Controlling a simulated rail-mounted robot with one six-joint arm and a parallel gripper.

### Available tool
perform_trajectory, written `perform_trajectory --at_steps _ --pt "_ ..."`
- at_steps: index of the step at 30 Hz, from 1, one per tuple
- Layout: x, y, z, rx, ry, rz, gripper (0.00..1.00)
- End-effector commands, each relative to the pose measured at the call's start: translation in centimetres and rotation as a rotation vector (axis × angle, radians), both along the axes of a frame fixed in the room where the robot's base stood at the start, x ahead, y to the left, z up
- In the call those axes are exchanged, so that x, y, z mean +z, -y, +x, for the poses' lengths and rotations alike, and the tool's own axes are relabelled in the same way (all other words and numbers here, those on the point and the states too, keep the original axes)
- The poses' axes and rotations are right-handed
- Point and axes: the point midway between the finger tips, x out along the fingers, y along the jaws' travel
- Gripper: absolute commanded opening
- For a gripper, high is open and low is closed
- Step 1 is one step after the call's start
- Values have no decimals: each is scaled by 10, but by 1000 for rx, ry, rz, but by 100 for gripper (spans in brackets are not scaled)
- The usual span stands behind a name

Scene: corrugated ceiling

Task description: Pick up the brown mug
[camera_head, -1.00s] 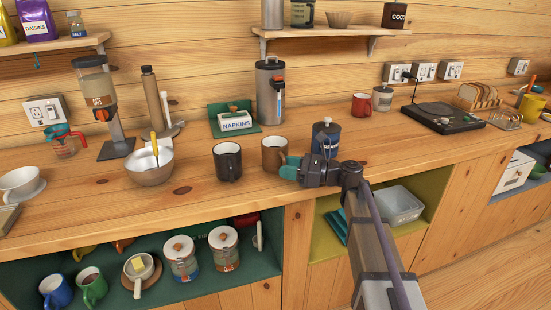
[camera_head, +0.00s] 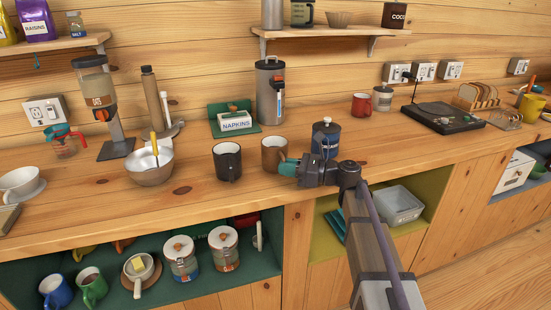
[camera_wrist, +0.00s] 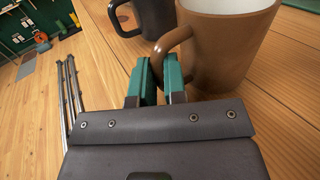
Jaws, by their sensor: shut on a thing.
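The brown mug (camera_head: 274,150) stands upright on the wooden counter, right of a black mug (camera_head: 227,161). In the wrist view the brown mug (camera_wrist: 232,50) fills the upper right, with its handle towards me. My gripper (camera_head: 288,166) reaches in from the right and front. Its green fingers (camera_wrist: 160,75) are shut on the mug's handle, one on each side of it. The mug appears to rest on the counter still. The exact contact of the fingertips is partly hidden behind the handle.
A dark blue lidded container (camera_head: 326,137) stands close behind my gripper. A red mug (camera_head: 361,105) stands at the back right. The counter's front edge runs just below my gripper.

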Motion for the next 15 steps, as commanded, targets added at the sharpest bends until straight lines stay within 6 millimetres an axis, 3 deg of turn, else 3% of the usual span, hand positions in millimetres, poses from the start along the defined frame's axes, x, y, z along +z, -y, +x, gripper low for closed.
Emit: perform_trajectory --at_steps 15 --pt "11 0 0 0 0 1 0"
